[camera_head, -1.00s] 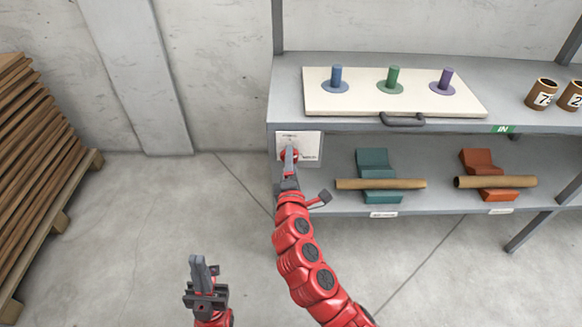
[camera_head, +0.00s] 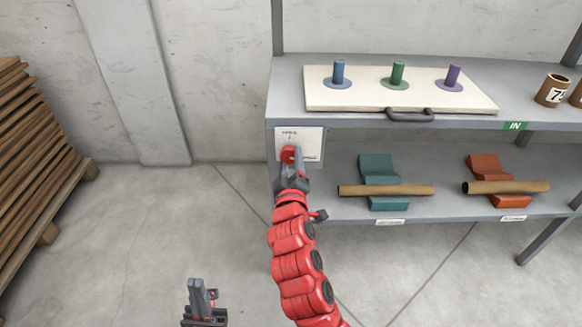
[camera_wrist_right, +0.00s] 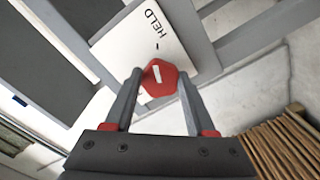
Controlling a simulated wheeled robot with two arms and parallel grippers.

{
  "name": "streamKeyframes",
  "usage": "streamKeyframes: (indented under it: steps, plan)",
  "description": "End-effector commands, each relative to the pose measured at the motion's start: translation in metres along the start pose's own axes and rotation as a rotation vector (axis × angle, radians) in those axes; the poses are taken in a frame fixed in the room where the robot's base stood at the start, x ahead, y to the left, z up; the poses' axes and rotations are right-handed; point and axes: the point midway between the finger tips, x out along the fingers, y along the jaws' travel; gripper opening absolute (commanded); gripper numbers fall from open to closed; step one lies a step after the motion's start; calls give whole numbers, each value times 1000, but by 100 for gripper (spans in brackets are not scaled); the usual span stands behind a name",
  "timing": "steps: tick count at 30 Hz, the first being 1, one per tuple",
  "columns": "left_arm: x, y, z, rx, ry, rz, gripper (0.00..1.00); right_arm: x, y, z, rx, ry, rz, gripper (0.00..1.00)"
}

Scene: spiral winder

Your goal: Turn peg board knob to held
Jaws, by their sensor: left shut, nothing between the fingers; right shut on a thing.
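The red knob (camera_head: 288,154) sits on a white label plate (camera_head: 313,142) at the left end of the shelf. In the right wrist view the knob (camera_wrist_right: 160,77) is a red faceted cap with a white bar, and the plate (camera_wrist_right: 150,35) reads "HELD". My right gripper (camera_head: 295,160) is shut on the knob, one finger on each side of it. The peg board (camera_head: 320,99) lies on the upper shelf with a blue, a green and a purple peg. My left gripper (camera_head: 197,290) is shut and empty, low over the floor.
The lower shelf holds a teal cradle (camera_head: 377,166) and an orange cradle (camera_head: 486,167), each with a brown tube. A numbered tube (camera_head: 552,90) stands at the upper right. Stacked brown boards (camera_head: 35,150) stand at left. The floor between is clear.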

Motion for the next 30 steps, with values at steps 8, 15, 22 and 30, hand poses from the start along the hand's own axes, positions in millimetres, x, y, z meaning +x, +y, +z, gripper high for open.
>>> streamKeyframes:
  steps: [8, 15, 22, 30]
  plan:
    - [-12, 1, 2, 0, 0, 0, 0, 0, -2, 2, 122, -3, 1, 0]
    - [-15, 1, 2, 0, 0, 0, 0, 0, -2, 2, 160, -4, -1, 0]
    - [-15, 1, 2, 0, 0, 0, 0, 0, -2, 2, 164, -5, -1, 0]
    - [-15, 1, 2, 0, 0, 0, 0, 0, -2, 2, 164, -4, -2, 75]
